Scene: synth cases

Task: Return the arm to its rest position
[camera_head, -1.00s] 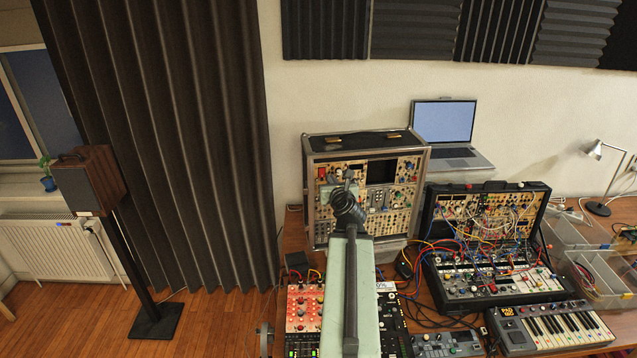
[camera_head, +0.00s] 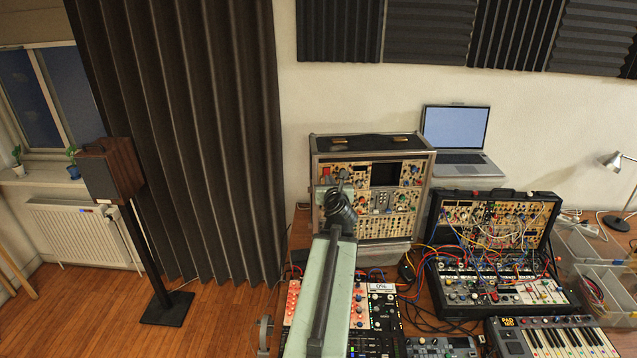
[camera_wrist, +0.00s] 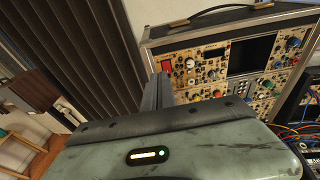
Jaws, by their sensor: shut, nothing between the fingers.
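My arm (camera_head: 325,290), a pale green link with a dark bar along it, reaches up from the bottom of the head view over the desk. My gripper (camera_head: 345,180) is at its far end, in front of the modular synth case (camera_head: 368,230). In the wrist view, the gripper's dark fingers (camera_wrist: 158,90) are together, with nothing between them. The synth case (camera_wrist: 225,75) stands behind and to the right of the fingers. The arm hides part of the case's lower left and some gear on the desk.
An open patch-cabled case (camera_head: 490,285), a laptop (camera_head: 455,140), a keyboard (camera_head: 560,340) and plastic bins (camera_head: 590,245) crowd the desk to the right. A speaker on a stand (camera_head: 110,172) is at left. The wooden floor (camera_head: 225,315) between is clear.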

